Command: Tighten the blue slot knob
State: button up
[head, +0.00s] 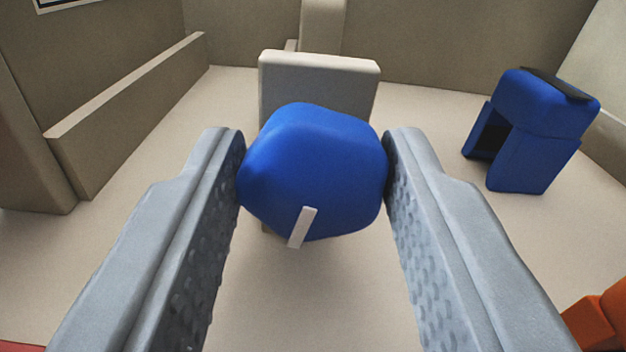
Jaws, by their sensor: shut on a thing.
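The blue slot knob (315,165) is a rounded, many-sided knob in the middle of the head view. A short pale marker bar (302,227) sits on its lower front, tilted slightly from upright. My gripper (315,170) is shut on the knob, with one grey finger at its left side and one at its right. A pale upright block (320,82) stands just behind the knob. The knob hides the lower part of this block and how the two are joined.
A blue block-shaped object with an opening and a dark top (530,130) stands at the right. A beige low wall (130,110) runs along the left. An orange object (600,320) shows at the lower right corner. Pale floor between them is clear.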

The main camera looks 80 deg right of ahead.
jog(key=m, duration=0.4)
jog(key=shift+m, duration=0.3)
jog(key=shift+s+m, duration=0.1)
jog(key=shift+m, duration=1.8)
jog(key=o, duration=1)
jog(key=v, duration=1.7)
jog(key=shift+a, duration=0.2)
jog(key=shift+s, duration=0.1)
